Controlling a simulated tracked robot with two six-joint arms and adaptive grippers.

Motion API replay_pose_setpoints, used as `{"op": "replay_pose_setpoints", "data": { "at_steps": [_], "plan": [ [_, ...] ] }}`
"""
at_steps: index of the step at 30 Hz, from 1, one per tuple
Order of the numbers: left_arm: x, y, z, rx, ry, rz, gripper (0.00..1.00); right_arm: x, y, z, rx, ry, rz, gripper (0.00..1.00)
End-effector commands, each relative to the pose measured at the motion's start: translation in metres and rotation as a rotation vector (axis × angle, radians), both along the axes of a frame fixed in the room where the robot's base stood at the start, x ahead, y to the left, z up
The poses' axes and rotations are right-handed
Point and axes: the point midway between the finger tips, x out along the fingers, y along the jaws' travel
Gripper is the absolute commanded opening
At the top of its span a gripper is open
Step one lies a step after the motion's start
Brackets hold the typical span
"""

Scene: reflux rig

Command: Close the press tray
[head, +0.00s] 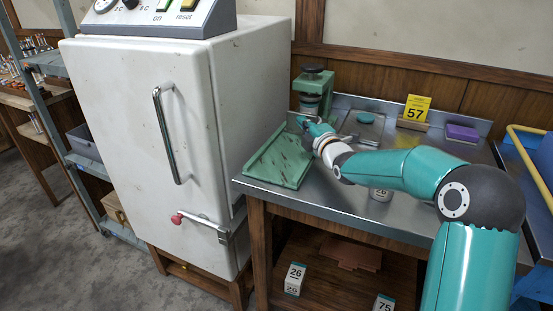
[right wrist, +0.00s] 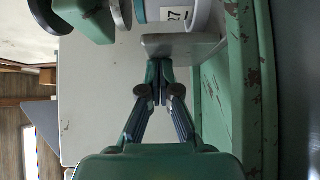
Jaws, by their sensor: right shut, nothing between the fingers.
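The press tray (head: 278,160) is a green, worn, shallow tray. It sticks out from the green press (head: 313,92) over the left part of the metal bench. In the right wrist view, a chipped green wall (right wrist: 240,90) runs along the right side. My right gripper (head: 303,122) is at the press end of the tray, in front of the press. In the right wrist view its fingertips (right wrist: 157,68) are together and empty, close to a grey plate (right wrist: 182,46); I cannot tell if they touch it. My left gripper is not in view.
A white cabinet (head: 140,130) with a bar handle stands close left of the tray. On the bench (head: 330,195) are a yellow 57 sign (head: 415,108), a purple sponge (head: 462,132) and a small labelled container (head: 381,194).

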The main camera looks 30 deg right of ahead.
Motion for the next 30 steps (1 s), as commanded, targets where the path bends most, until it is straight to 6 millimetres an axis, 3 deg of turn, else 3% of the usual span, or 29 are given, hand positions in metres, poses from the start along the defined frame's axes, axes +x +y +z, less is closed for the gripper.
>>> {"op": "replay_pose_setpoints", "data": {
  "at_steps": [1,8,21,30],
  "plan": [
    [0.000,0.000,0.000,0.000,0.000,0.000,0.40,-0.001,-0.008,0.007,-0.001,-0.017,-0.015,0.00],
    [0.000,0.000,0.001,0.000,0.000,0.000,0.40,-0.013,-0.007,0.008,-0.001,-0.018,-0.017,0.00],
    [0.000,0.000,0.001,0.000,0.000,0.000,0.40,-0.072,0.009,0.004,-0.002,-0.006,-0.006,0.00],
    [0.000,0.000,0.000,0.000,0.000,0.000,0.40,-0.078,0.012,0.002,-0.003,-0.004,-0.003,0.00]
  ]
}}
